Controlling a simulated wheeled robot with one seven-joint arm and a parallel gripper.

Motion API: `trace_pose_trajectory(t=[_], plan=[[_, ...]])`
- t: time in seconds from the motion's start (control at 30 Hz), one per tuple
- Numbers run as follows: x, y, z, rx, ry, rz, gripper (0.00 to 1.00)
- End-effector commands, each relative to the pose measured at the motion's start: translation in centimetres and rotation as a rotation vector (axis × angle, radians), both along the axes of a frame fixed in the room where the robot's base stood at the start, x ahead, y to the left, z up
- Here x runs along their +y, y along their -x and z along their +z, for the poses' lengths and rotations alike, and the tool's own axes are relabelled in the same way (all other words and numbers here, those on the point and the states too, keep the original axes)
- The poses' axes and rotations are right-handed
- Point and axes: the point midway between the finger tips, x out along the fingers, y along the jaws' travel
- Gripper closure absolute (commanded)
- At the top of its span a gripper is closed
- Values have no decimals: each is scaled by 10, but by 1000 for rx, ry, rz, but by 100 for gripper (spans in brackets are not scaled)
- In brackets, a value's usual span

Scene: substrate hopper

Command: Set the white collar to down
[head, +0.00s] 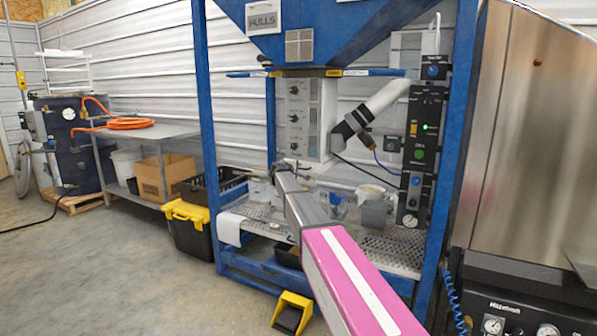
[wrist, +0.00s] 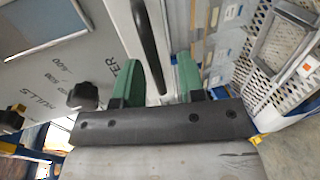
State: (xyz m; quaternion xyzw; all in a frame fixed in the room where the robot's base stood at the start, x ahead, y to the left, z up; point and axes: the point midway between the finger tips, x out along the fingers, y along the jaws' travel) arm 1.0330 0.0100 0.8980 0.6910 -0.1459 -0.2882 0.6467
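A white pipe (head: 386,98) slants down to the grey control box (head: 303,118) in the head view, with a black band (head: 356,120) around it. I cannot tell for sure which white part is the collar. My gripper (head: 282,168) is in front of the lower part of the box, small and partly hidden by my arm. In the wrist view my gripper (wrist: 158,82) has its two green fingers apart. A black bar (wrist: 150,45) runs into the gap between them; I cannot tell whether either finger touches it. A pale surface shows behind the bar.
A blue frame (head: 205,120) surrounds the hopper, with a perforated shelf (head: 400,250) below holding a grey container (head: 375,215). A black control panel (head: 425,140) is at right. Dark knobs (wrist: 83,95) sit left of my fingers. A yellow pedal (head: 292,312) is on the floor.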

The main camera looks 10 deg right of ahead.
Motion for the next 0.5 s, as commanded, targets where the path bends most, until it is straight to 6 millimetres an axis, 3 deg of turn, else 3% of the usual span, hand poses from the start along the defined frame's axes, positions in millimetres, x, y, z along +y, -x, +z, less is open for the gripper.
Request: trace_pose_trajectory(t=[0.3,0.5], plan=[[34,50,12,-1,-1,1,64],[48,69,17,0,-1,0,64]])
